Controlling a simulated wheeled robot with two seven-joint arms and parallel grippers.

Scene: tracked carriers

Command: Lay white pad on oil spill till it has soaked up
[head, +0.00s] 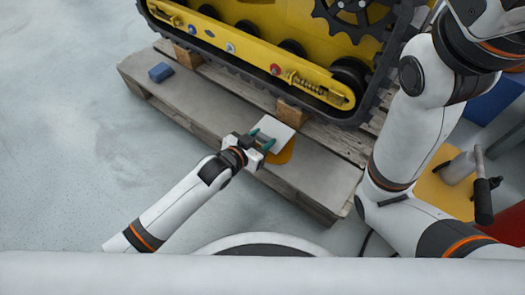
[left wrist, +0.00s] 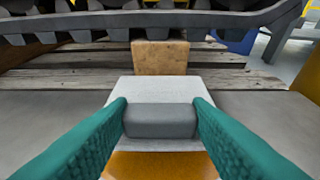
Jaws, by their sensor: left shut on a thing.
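The white pad (head: 272,133) is over the pallet's front deck, near the tracked machine. It is a flat white plate with a grey grip block (left wrist: 160,120) on top. My left gripper (head: 257,144) is shut on that block, its teal fingers on either side in the left wrist view (left wrist: 160,122). The orange-brown oil spill (head: 284,153) shows past the pad's near right edge, and along its near edge in the left wrist view (left wrist: 158,166). The pad hides the rest of the spill. I cannot tell whether the pad touches the boards. My right gripper is out of view.
A yellow tracked machine (head: 250,32) stands on the wooden pallet (head: 205,95), with a wooden block (left wrist: 160,57) just beyond the pad. A small blue block (head: 160,72) lies on the pallet's left. Grey floor is clear at left. Yellow, red and blue items stand at right.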

